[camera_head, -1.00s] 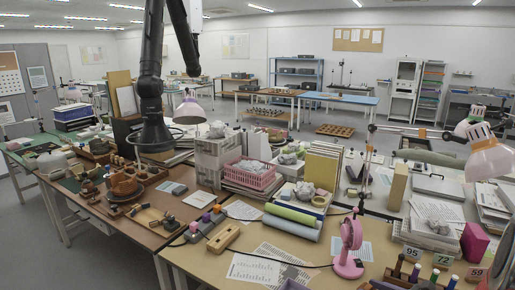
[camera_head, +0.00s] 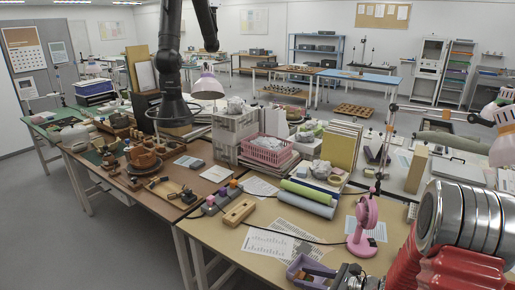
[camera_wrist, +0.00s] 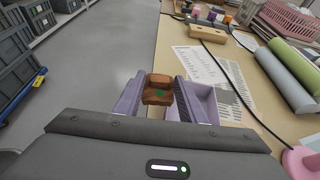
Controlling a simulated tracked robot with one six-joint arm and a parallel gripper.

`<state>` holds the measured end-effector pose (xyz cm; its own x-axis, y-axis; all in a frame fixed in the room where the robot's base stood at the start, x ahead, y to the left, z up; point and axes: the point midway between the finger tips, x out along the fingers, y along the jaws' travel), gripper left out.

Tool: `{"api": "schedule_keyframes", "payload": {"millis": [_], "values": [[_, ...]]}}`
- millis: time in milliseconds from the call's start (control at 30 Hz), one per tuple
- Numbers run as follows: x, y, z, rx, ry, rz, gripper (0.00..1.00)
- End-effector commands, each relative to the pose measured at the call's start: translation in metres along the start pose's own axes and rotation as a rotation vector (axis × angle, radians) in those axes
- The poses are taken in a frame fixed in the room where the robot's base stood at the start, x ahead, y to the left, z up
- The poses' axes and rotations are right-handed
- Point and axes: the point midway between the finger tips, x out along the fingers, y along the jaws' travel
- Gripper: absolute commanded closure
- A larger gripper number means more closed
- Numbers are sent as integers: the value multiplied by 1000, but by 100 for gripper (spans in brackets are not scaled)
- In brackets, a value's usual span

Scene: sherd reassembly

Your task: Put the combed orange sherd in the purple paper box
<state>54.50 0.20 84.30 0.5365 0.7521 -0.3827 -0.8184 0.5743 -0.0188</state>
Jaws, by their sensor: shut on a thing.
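The orange-brown sherd (camera_wrist: 158,82) with a green mark is between the fingers of my gripper (camera_wrist: 159,92) in the wrist view. My gripper is shut on it. The purple paper box (camera_wrist: 205,101) is open-topped and sits on the table just right of the sherd, partly hidden by the right finger. The combing is too small to make out.
Printed sheets (camera_head: 270,240), a wooden block (camera_head: 236,212) and rolled tubes (camera_head: 306,200) lie behind the box. A pink fan (camera_head: 366,225) stands to its right. A black cable crosses the table. The table's left edge is close, with open floor beyond.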

Motion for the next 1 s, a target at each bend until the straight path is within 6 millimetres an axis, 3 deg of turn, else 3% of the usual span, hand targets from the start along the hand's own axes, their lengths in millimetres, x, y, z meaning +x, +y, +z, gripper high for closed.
{"api": "schedule_keyframes", "payload": {"millis": [367, 667, 1000], "values": [[2, 0, 3, 13, -8, -32, 86], [9, -1, 10, 90, -23, -214, 86], [1, 0, 1, 168, 6, -403, 86]]}}
